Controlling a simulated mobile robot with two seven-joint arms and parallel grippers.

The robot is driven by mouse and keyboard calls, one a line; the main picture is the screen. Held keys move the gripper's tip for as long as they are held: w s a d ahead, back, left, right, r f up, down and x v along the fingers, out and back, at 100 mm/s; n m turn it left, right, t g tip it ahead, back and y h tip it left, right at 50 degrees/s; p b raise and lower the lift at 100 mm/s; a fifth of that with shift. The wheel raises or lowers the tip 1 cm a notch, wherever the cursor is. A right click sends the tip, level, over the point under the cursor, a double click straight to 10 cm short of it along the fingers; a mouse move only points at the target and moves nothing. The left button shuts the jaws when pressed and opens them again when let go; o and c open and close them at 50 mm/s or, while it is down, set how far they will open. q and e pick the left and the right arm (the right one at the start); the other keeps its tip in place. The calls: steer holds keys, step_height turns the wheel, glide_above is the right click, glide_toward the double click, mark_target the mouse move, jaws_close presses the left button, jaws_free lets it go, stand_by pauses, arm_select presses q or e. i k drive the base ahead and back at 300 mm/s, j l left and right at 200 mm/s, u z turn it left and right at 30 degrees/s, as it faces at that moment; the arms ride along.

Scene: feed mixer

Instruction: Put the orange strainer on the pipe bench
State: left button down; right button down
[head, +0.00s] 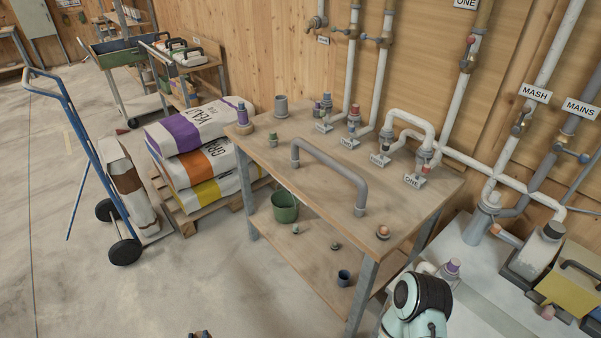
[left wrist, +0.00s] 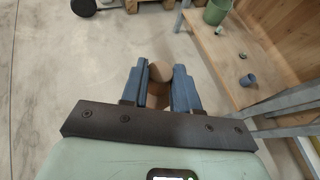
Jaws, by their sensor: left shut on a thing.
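My left gripper (left wrist: 158,88) is shut on a small tan-orange piece with a rounded top (left wrist: 158,73), which looks like the orange strainer. Its lower part is partly hidden between the blue-grey fingers. In the head view only the tips of my left gripper (head: 200,334) show at the bottom edge, over the floor and left of the bench. The pipe bench (head: 320,190) is a wooden-topped table with a lower shelf. The held piece is apart from it. My right gripper is not in view; a mint and black part of my arm shows at the lower right.
On the bench stand a grey pipe loop (head: 330,166), an orange-capped fitting (head: 383,231), and labelled pipe stubs along the back. A green bucket (head: 285,207) and small fittings sit on the lower shelf. Feed sacks (head: 205,160) and a blue hand truck (head: 85,140) stand left.

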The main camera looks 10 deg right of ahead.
mark_target(337, 148)
steer(key=i+j+z, duration=0.2)
steer(key=z, duration=0.25)
steer(key=i+j+z, duration=0.25)
steer(key=z, duration=0.15)
steer(key=i+j+z, duration=0.15)
steer(key=j+z, duration=0.3)
steer(key=i+j+z, duration=0.1)
steer(key=j+z, duration=0.6)
steer(key=j, duration=0.15)
steer(key=j+z, duration=0.3)
steer(key=j, duration=0.15)
steer(key=j+z, duration=0.2)
steer(key=j, duration=0.25)
steer(key=k+j+z, duration=0.15)
steer(key=j, duration=0.25)
steer(key=i, duration=0.05)
